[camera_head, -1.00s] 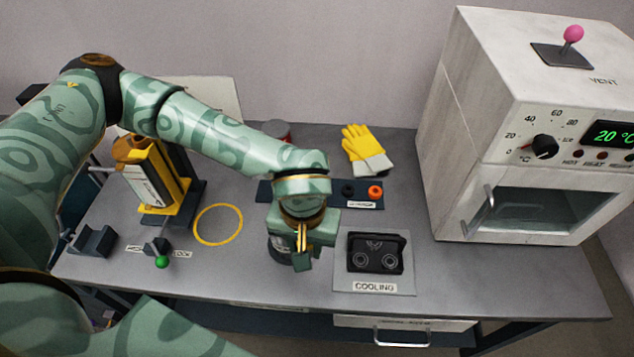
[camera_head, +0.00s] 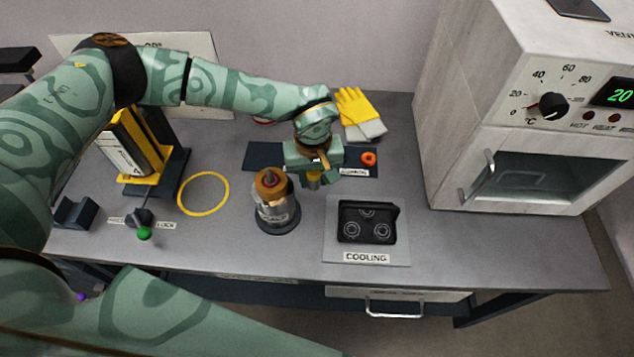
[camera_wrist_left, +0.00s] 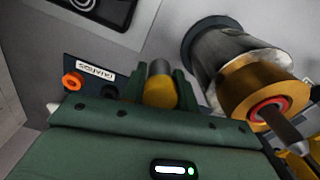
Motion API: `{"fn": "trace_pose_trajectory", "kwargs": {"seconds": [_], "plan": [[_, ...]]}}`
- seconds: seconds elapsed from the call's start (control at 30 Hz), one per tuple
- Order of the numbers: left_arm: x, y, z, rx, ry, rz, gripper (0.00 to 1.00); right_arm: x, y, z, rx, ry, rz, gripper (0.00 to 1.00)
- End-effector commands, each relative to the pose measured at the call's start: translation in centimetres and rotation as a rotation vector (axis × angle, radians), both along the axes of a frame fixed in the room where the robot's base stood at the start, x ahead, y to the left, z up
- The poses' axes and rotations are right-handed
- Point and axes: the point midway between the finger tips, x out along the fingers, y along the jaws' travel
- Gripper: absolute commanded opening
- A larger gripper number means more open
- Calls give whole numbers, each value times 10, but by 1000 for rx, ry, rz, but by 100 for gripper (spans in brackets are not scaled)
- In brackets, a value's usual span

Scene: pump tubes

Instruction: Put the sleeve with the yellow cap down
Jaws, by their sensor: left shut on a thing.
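My left gripper (camera_head: 314,177) is over the right half of the dark blue strip on the bench. It is shut on the sleeve with the yellow cap (camera_wrist_left: 161,92), which sits between the two green fingers in the left wrist view. The yellow part is nearer that camera and a grey end shows beyond it. My right gripper is out of view.
The dark blue strip (camera_head: 262,155) holds an orange ring (camera_head: 369,158) at its right. A metal canister (camera_head: 270,210) with a gold-brown top stands close, front left of the gripper. The COOLING plate (camera_head: 367,245) lies in front. Yellow gloves (camera_head: 352,106) lie behind. A yellow circle (camera_head: 204,212) is empty.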

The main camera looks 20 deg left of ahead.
Motion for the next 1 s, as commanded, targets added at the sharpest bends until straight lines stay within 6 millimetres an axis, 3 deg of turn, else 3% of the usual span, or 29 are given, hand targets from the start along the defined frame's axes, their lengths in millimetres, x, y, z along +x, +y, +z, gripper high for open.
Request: {"fn": "trace_pose_trajectory", "kwargs": {"seconds": [0.03,0.2,0.37,0.6,0.97,1.0], "plan": [[6,1,-12,0,1,2,0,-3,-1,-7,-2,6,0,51],[20,2,-26,0,-1,1,0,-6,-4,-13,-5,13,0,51],[26,3,-32,0,-1,0,0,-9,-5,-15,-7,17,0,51],[29,4,-65,0,0,0,0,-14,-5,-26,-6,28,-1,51],[29,4,-68,0,-2,0,0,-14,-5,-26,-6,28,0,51],[29,4,-68,0,-2,0,32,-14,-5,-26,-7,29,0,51]]}}
